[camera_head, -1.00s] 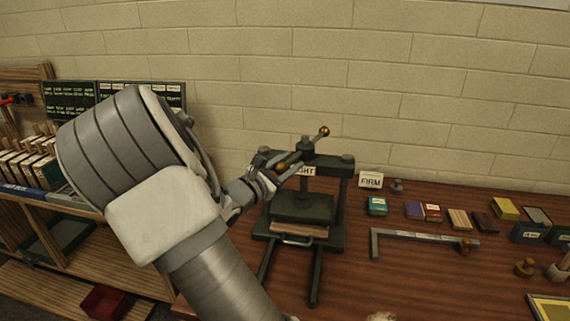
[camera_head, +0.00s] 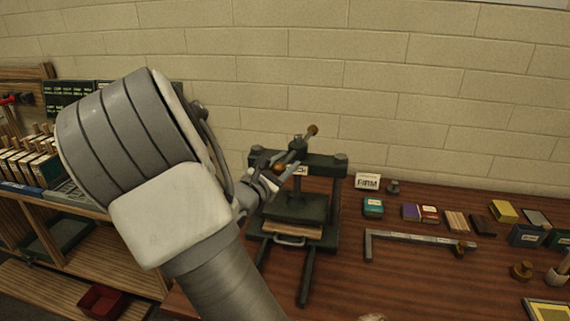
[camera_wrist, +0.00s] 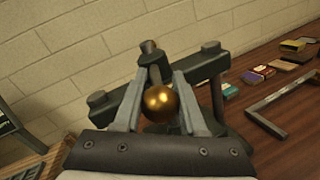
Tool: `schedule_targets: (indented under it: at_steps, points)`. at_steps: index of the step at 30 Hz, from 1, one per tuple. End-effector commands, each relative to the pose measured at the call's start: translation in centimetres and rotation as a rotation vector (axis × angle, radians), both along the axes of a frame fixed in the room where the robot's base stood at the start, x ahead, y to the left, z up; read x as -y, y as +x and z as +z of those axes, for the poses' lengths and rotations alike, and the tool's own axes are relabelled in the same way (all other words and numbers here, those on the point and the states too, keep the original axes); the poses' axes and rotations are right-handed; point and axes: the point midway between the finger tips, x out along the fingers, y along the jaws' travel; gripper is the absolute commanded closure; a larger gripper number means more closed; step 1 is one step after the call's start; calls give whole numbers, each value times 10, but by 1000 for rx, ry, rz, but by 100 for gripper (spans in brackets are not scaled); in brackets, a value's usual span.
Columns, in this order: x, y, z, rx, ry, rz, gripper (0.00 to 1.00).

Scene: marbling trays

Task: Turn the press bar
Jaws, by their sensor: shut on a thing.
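The dark press (camera_head: 337,170) stands at the table's left end, with a flat platen (camera_head: 292,208) over a wooden board (camera_head: 292,230). The press bar (camera_head: 303,141) crosses the screw at its top, its far knob pointing up and right. My gripper (camera_head: 284,172) is at the bar's near end, in front of the crossbeam. In the wrist view, the brass ball (camera_wrist: 160,101) of the bar sits between the two fingers, and the gripper is shut on that end. My fingers hide part of the bar. A small label (camera_head: 300,170) on the crossbeam is partly covered.
A FIRM card (camera_head: 367,181) stands right of the press. Beyond it are small boxes (camera_head: 373,207), blocks and a metal square (camera_head: 415,238). A brick wall (camera_head: 400,100) is close behind. Shelving with a red bin (camera_head: 102,300) lies left.

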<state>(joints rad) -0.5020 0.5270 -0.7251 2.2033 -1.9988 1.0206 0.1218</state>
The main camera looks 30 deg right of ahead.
Motion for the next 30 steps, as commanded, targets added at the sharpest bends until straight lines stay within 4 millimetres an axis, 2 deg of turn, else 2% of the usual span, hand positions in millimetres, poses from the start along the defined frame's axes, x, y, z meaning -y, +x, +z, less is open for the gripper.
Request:
schedule_targets:
  at_steps: [11, 12, 17, 26, 30]
  points:
    - [1, -3, -3, -5, 3, -5, 100]
    - [1, -3, -3, -5, 3, -5, 58]
    - [1, -2, -2, -3, 2, -3, 29]
    - [0, -1, -1, -1, 1, -1, 29]
    - [-10, -5, 0, -1, 3, 3, 29]
